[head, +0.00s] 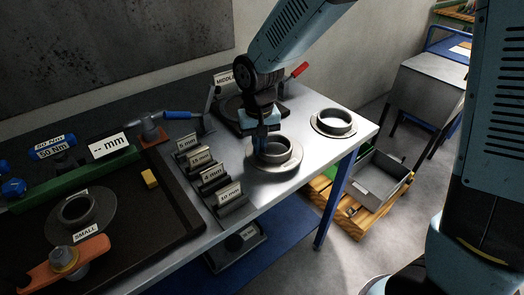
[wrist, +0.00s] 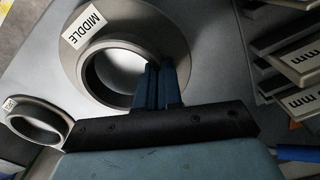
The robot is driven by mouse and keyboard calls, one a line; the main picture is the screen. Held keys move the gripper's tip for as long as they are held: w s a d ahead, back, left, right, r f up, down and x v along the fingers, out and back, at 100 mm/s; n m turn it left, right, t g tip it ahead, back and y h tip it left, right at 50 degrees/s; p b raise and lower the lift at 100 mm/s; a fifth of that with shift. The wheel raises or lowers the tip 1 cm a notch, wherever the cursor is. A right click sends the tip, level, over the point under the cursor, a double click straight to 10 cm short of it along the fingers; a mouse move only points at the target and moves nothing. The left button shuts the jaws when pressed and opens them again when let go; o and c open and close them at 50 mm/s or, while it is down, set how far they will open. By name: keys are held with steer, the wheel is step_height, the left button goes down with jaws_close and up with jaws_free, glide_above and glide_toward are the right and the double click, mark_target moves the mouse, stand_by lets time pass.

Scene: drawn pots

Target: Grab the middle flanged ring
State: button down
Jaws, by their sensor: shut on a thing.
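The middle flanged ring (head: 288,164) is grey and sits on the metal bench near its front right. In the wrist view the ring (wrist: 172,32) carries a white "MIDDLE" label on its flange. My gripper (head: 266,150) reaches down at the ring's raised collar. In the wrist view my gripper (wrist: 160,70) has its two blue fingers close together at the collar's edge, shut on the collar wall. The fingertips are partly hidden.
Another flanged ring (head: 334,123) stands at the bench's right corner. A ring labelled "SMALL" (head: 95,215) lies on the dark mat at left. Labelled mm blocks (head: 213,177) stand in a row left of my gripper. A red-handled tool (head: 299,71) is behind it.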

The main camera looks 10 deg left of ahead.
steer(key=s+r, duration=0.1)
steer(key=r, duration=0.1)
steer(key=s+d+r, duration=0.1)
steer(key=r, duration=0.1)
steer(key=s+d+r, duration=0.1)
steer(key=s+r, duration=0.1)
steer(key=shift+d+r, duration=0.15)
steer(key=shift+r, duration=0.1)
steer(key=s+d+r, duration=0.4)
steer(key=s, duration=0.4)
steer(key=shift+d+r, duration=0.15)
steer(key=shift+d, duration=0.15)
